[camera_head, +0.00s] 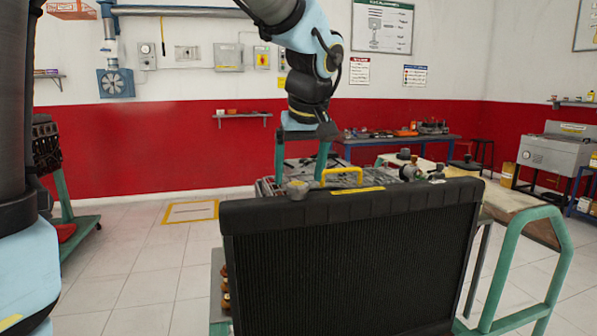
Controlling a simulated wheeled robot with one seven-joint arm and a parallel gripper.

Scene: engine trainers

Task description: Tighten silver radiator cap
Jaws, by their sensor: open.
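The silver radiator cap (297,186) sits near the left end of the top of the black radiator (350,265), with a small tab pointing left. The exact gap in depth and whether the fingers touch the cap cannot be told. How far the cap is turned does not show.
A yellow curved handle (342,174) rises just right of the cap, with engine parts behind the radiator. A green tubular frame (566,260) stands at the right. A workbench (395,141) is against the red wall. The tiled floor at left is open.

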